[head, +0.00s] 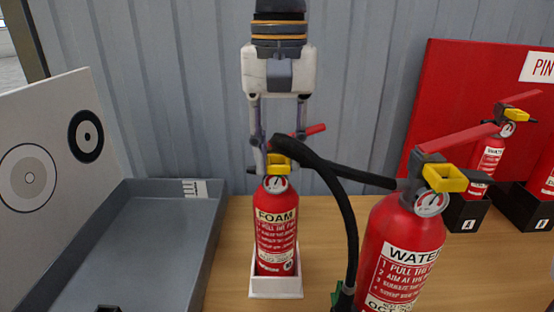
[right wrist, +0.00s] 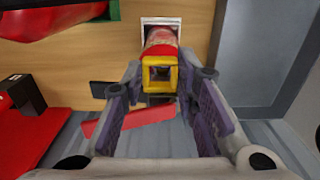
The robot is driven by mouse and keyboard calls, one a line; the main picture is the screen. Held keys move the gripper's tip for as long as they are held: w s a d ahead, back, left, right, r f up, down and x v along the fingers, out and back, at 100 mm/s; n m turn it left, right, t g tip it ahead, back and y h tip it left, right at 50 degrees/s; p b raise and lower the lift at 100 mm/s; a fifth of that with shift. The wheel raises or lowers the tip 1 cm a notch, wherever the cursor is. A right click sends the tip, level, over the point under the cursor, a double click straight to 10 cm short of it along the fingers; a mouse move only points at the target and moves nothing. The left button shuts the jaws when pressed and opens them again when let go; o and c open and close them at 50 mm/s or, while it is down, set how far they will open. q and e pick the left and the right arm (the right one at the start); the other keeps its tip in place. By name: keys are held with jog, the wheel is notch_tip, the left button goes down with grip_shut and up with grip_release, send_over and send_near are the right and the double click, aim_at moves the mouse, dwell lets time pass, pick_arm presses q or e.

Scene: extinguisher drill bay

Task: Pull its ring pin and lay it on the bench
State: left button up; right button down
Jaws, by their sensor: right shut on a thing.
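The FOAM extinguisher (head: 276,232), a red cylinder with a cream label, stands upright in a white square holder (head: 275,288) on the bench (head: 235,285). My right gripper (head: 279,150) reaches down from above and is shut on its head, a finger on either side. The right wrist view looks down on the extinguisher's yellow block (right wrist: 159,73) between the fingertips (right wrist: 160,88). A red lever (right wrist: 130,118) sticks out beside it. The ring pin cannot be made out in either view. My left gripper is not in view.
A larger WATER extinguisher (head: 400,250) with a black hose (head: 345,215) stands close on the right, its hose crossing near my gripper. A grey tray (head: 150,235) lies on the left. A red board (head: 455,95) and smaller extinguishers (head: 488,160) in black stands are at the right.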

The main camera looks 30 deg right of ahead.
jog(key=shift+s+a+f, duration=0.1)
jog(key=shift+s+a, duration=0.3)
jog(key=shift+s, duration=0.25)
jog(key=shift+s+a+f, duration=0.1)
jog(key=shift+s+a, duration=0.25)
jog(key=shift+s, duration=0.3)
jog(key=shift+s+a, duration=0.4)
jog(key=shift+s, duration=0.25)
jog(key=shift+s+a, duration=0.4)
jog(key=shift+s, duration=0.25)
jog(key=shift+s+a, duration=0.35)
jog(key=shift+s, duration=0.25)
